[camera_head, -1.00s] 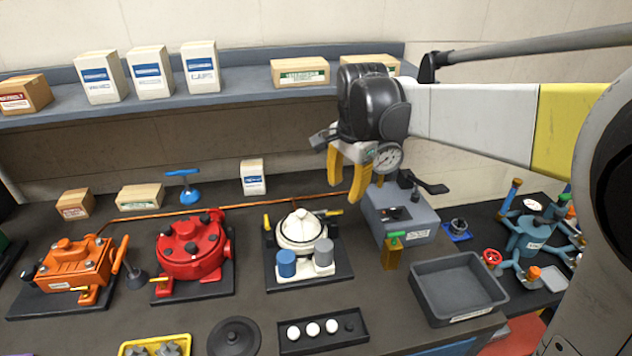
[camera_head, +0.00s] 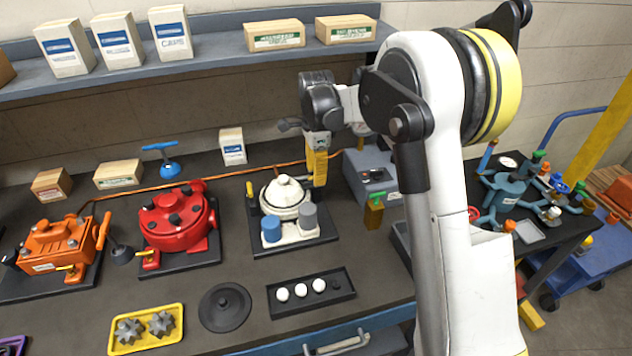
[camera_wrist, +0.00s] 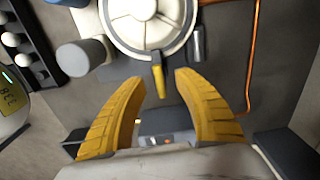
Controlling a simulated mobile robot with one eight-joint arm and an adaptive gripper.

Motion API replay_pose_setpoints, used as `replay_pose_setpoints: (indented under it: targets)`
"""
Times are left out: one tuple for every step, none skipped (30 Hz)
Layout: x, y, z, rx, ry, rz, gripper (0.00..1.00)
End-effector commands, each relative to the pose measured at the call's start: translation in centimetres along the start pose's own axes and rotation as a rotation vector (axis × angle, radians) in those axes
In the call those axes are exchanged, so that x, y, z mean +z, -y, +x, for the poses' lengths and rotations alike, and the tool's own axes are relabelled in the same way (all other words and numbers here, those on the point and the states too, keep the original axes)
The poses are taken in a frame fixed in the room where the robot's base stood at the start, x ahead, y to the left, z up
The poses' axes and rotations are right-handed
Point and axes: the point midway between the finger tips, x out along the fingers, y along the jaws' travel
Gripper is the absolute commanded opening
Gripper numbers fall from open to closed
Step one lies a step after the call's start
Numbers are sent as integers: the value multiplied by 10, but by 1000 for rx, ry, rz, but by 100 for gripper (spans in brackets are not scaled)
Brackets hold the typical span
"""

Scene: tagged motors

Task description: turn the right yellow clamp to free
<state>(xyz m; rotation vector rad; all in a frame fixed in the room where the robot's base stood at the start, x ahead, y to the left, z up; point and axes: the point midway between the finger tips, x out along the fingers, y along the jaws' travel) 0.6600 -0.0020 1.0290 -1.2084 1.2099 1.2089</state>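The white motor (camera_head: 284,199) stands on a dark base plate with a blue cap (camera_head: 271,229) and a grey cap (camera_head: 307,216) in front. Its left yellow clamp (camera_head: 250,189) shows in the head view. The right yellow clamp (camera_wrist: 158,81) points out from the motor's rim in the wrist view; in the head view it is hidden behind my fingers. My gripper (camera_head: 317,177) hangs fingers down at the motor's right side. In the wrist view my gripper (camera_wrist: 160,86) is open, with the clamp's yellow end between the fingertips. I cannot tell whether either finger touches it.
A grey-blue box unit (camera_head: 366,178) and a small green-topped yellow block (camera_head: 374,211) stand close right of my gripper. A red motor (camera_head: 174,218) and an orange motor (camera_head: 55,246) stand left. A tray of white balls (camera_head: 311,290) lies in front. An orange cable runs behind.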

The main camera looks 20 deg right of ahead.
Motion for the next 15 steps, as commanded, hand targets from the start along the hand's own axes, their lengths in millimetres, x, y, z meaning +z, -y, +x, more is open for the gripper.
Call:
replay_pose_setpoints:
  targets:
    - [0, 0, 8, 0, 0, 0, 38]
    - [0, 0, 11, 0, 0, 0, 38]
    - [0, 0, 14, 0, 0, 0, 38]
    - [0, 0, 16, 0, 0, 0, 38]
    - [0, 0, 18, 0, 0, 0, 38]
    - [0, 0, 19, 0, 0, -1, 38]
    - [0, 0, 20, 0, 0, -1, 38]
    - [0, 0, 20, 0, 0, -1, 38]
    - [0, 0, 20, 0, 0, -1, 38]
    - [0, 0, 20, 0, 0, -1, 38]
    - [0, 0, 20, 0, 0, -1, 38]
    - [0, 0, 20, 0, 0, -1, 38]
    - [0, 0, 20, 0, 0, -1, 38]
    - [0, 0, 20, 0, 0, -1, 38]
    - [0, 0, 20, 0, 0, -1, 34]
